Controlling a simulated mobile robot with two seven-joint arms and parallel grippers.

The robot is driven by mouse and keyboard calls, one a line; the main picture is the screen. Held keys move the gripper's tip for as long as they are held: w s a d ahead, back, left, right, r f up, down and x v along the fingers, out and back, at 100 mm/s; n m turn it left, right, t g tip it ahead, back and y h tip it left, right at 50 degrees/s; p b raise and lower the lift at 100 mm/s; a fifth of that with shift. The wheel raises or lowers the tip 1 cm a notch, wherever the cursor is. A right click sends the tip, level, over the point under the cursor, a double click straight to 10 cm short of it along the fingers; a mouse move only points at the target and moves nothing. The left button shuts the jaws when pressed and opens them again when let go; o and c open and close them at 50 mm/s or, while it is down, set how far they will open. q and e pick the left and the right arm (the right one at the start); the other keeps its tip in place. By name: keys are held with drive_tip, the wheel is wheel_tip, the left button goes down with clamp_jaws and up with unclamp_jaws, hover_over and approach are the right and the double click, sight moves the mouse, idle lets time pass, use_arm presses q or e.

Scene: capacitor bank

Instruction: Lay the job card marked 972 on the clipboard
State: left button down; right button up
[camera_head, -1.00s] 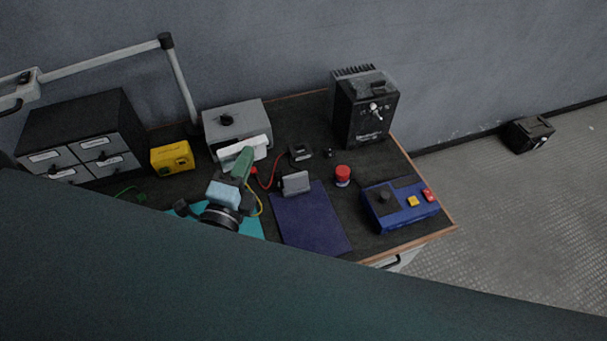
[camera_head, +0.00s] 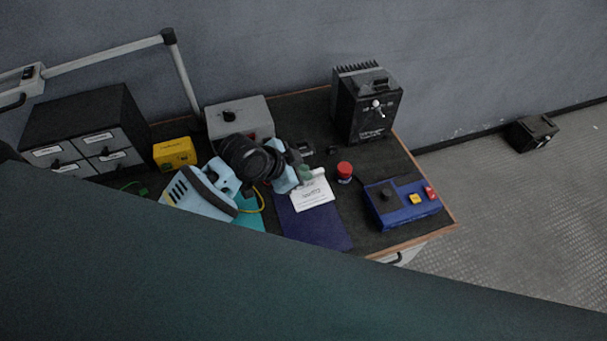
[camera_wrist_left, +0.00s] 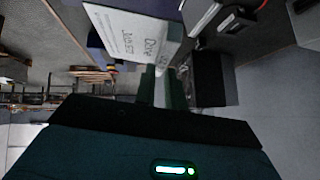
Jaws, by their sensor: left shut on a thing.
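My left gripper (camera_head: 305,175) is shut on a white job card (camera_head: 313,193), its fingertips at the card's upper left edge. In the left wrist view the card (camera_wrist_left: 130,32) extends from between the dark green fingers (camera_wrist_left: 163,75). It bears printing, but I cannot read its number surely. My right gripper is not in view.
A red-topped button (camera_head: 344,169) and a blue control box (camera_head: 402,206) stand right of the clipboard. A grey box (camera_head: 240,117), a yellow box (camera_head: 174,153) and a drawer cabinet (camera_head: 85,125) stand at left. A black finned unit (camera_head: 368,105) stands behind.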

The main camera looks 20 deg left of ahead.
use_arm(q)
drive_tip(key=shift+s+d+g+h, duration=0.3)
drive_tip(key=shift+s+g+h, duration=0.3)
drive_tip(key=shift+g, duration=0.3)
drive_tip(key=shift+w+f, duration=0.1)
drive_tip(key=shift+f, duration=0.05)
